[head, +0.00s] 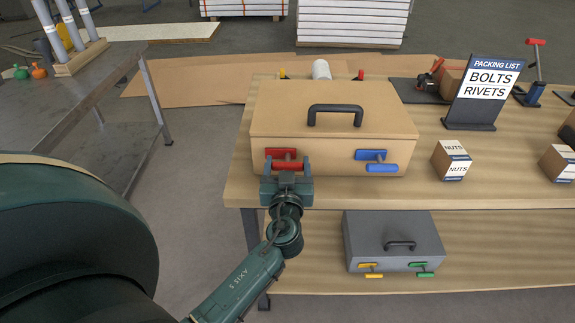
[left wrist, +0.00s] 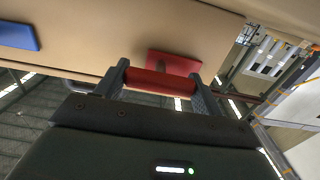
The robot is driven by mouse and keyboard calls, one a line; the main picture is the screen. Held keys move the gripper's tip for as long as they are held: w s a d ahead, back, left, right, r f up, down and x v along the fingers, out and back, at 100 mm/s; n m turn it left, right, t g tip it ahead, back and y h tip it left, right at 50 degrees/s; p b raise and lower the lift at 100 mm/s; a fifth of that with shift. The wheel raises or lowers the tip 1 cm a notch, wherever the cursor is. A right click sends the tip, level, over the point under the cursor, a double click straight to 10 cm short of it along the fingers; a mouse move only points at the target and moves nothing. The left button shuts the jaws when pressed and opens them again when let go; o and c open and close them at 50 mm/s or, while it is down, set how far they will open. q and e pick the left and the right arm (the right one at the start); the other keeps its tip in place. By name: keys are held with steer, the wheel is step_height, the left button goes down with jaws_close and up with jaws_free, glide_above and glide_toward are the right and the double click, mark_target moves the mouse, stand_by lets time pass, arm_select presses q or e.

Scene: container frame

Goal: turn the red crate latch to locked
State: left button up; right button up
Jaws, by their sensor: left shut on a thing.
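The tan crate (head: 330,133) with a black top handle stands on the wooden table. Its red latch (head: 285,154) is at the left of the front face, with a plate above and a bar handle below; both lie about level. My left gripper (head: 287,172) is at this latch from the front and shut on its bar. In the left wrist view the red latch (left wrist: 172,65) has its bar between the two fingers of my left gripper (left wrist: 160,82). My right gripper is not in view.
A blue latch (head: 372,155) sits on the crate's right front. A grey crate (head: 393,240) with yellow and green latches is on the lower shelf. A packing list sign (head: 484,90) and a nuts box (head: 451,160) stand right. A metal table (head: 75,95) is left.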

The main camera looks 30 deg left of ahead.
arm_select(q)
steer(key=shift+m, duration=0.4)
steer(key=m+b, duration=0.2)
steer(key=m, duration=0.1)
steer(key=shift+m, duration=0.4)
steer(key=m, duration=0.4)
steer(key=shift+w, duration=0.1)
steer(key=m, duration=0.5)
steer(key=shift+r, duration=0.1)
steer(key=shift+m+p, duration=0.75)
steer(key=shift+m, duration=1.55)
steer(key=o, duration=0.9)
steer(key=shift+f, duration=0.2)
